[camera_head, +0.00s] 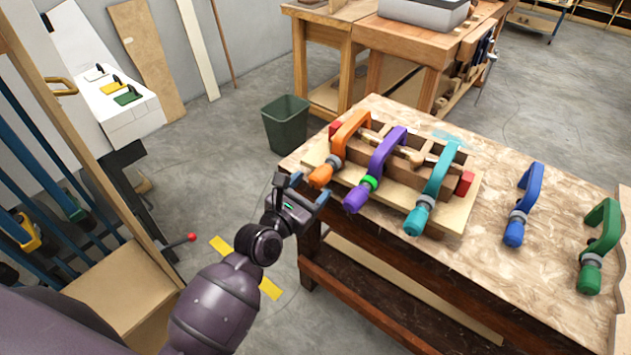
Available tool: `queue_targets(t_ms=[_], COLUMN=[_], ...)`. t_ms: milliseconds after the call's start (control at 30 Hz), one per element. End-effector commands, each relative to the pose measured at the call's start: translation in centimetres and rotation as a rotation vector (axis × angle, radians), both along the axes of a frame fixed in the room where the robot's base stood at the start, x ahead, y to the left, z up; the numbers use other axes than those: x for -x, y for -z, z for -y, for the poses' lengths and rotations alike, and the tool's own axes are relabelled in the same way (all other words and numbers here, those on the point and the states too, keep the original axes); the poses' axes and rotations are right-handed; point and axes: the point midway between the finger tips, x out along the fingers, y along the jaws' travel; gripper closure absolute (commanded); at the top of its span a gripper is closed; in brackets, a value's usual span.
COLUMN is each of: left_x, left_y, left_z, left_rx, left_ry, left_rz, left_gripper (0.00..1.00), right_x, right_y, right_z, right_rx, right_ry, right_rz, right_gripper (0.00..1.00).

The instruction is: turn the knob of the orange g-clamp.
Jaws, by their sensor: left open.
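The orange g-clamp (352,130) sits at the left end of a wooden bending form (400,150) on the workbench. Its orange knob (321,175) points toward the front left, near the bench's edge. My left gripper (308,186) is open and empty. In the picture its fingertips are just left of and slightly below the orange knob, and a small gap seems to show between them. I cannot tell how far apart they are in depth. My right gripper is not in view.
A purple clamp (388,152) and a teal clamp (440,180) stand on the same form, right of the orange one. A blue clamp (528,195) and a green clamp (604,236) are farther right on the bench (490,255). A dark green bin (286,126) stands behind my gripper.

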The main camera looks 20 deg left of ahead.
Motion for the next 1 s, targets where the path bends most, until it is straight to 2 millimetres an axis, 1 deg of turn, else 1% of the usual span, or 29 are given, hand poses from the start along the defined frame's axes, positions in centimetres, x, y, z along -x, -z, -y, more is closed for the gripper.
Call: queue_targets(t_ms=[33, 200, 367, 567, 600, 667, 900, 1000], left_x=[-0.7, -1.9, -2.4, -2.4, -2.4, -2.4, -2.3, -2.3], left_y=[0.0, 0.0, 0.0, 0.0, 0.0, 0.0, 0.0, 0.0], left_z=[0.2, 0.5, 0.6, 0.6, 0.6, 0.6, 0.6, 0.6], left_rx=[-0.001, -0.001, -0.001, -0.001, -0.001, -0.001, -0.001, -0.002], left_ry=[0.000, 0.000, -0.001, -0.001, -0.001, -0.001, -0.001, -0.001], left_rz=[0.001, 0.000, -0.001, 0.000, 0.000, 0.000, 0.000, 0.001], left_gripper=[0.35, 0.35, 0.35, 0.35, 0.38, 0.47, 0.84, 0.84], right_x=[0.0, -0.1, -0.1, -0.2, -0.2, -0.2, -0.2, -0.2], right_y=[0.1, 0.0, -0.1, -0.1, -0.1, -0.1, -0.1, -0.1], right_z=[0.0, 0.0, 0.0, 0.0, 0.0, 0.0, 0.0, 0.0], right_rx=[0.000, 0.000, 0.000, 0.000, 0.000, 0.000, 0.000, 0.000], right_ry=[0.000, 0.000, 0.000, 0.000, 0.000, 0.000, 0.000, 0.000], right_rz=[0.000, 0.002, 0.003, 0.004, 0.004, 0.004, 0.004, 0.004], right_gripper=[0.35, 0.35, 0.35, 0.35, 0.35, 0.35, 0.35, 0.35])
